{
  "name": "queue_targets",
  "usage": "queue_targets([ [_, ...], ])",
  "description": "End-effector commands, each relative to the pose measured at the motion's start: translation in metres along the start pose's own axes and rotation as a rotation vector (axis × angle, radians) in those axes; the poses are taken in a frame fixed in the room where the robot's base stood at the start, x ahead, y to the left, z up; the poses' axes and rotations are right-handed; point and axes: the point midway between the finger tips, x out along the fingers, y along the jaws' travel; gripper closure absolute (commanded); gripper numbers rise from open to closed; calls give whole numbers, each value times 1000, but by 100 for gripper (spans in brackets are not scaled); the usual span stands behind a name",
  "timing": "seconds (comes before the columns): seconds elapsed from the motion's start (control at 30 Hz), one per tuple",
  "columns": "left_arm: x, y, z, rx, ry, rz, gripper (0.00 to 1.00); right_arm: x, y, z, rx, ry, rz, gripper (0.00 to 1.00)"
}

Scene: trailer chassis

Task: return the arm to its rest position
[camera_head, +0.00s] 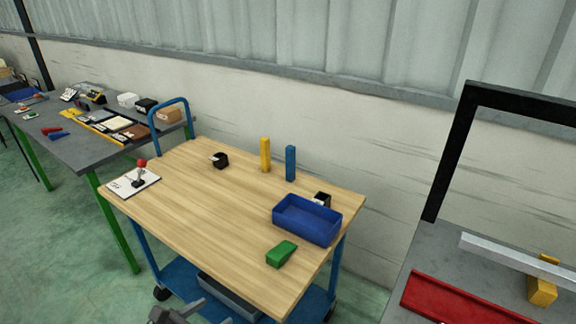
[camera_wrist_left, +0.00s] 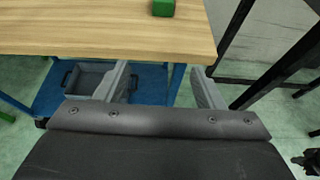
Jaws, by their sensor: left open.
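My left gripper (camera_head: 205,306) shows at the bottom edge of the head view, low in front of the wooden-topped cart (camera_head: 185,207). In the left wrist view its two grey fingers (camera_wrist_left: 162,88) are spread wide apart with nothing between them. They are apart from the cart's front edge, and the blue lower shelf shows between and beside them. Most of the left arm is out of view. My right gripper is not recognisable in either view.
On the cart stand a blue bin (camera_head: 307,222), a green block (camera_head: 281,254), yellow (camera_head: 265,155) and blue (camera_head: 290,163) posts, and a red-knobbed joystick (camera_head: 140,172). A grey bench (camera_head: 440,255) stands right, another table (camera_head: 75,145) left. Green floor (camera_head: 60,260) is open at lower left.

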Motion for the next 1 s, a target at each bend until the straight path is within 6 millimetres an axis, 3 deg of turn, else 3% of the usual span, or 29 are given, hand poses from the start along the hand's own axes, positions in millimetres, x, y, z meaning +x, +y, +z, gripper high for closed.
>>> queue_targets([
  [0.37, 16, 17, -75, 234, 155, 50, 38, 0, 5, -4, -3, 5, 6, 100],
  [0.57, 20, 24, -139, 444, 293, 50, 38, 0, 6, -4, -4, 6, 8, 100],
  [0.77, 11, 25, -244, 805, 517, -39, 38, 0, 6, 2, -3, -1, 7, 100],
  [1.0, -30, 3, -373, 1318, 747, -340, 38, 0, 3, 2, -1, -2, 3, 100],
])
